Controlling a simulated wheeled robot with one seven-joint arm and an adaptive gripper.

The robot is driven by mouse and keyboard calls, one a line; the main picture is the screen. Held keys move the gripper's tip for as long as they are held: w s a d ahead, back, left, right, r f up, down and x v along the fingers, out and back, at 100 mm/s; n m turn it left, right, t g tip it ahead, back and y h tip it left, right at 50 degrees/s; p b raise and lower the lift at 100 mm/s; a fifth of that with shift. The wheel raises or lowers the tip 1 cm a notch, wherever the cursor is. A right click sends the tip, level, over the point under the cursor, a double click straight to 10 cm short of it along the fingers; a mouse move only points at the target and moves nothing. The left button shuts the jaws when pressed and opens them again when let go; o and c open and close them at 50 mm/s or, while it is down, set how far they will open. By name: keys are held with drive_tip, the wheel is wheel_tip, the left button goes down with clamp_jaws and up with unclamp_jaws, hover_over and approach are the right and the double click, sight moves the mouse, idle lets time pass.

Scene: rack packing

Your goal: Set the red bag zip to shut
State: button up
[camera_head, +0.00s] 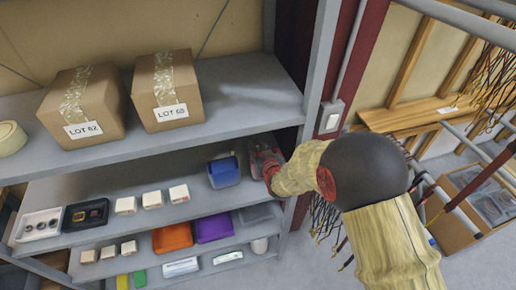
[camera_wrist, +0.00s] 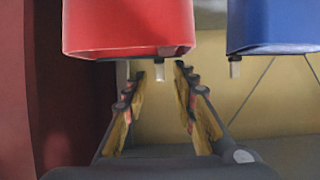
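The red bag (camera_wrist: 128,26) fills the upper left of the wrist view, with a small pale zip tab (camera_wrist: 159,74) hanging below its lower edge. My gripper (camera_wrist: 160,69) is open, its two fingers on either side of the tab with visible gaps. I cannot tell how far the tab is along the zip, as the zip track is not clear. In the head view my arm reaches to the right end of the middle shelf, and a reddish shape there is mostly hidden by my wrist. The blue bag (camera_wrist: 274,24) is to the right in the wrist view, with its own tab (camera_wrist: 235,68).
The blue bag also shows on the middle shelf (camera_head: 178,187) in the head view. White boxes (camera_head: 152,199) and trays stand to its left. Cartons (camera_head: 168,92) sit on the upper shelf. A dark red post (camera_wrist: 62,100) is close on the left in the wrist view.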

drive_tip(key=shift+c, duration=1.4)
drive_tip(key=c, duration=0.4)
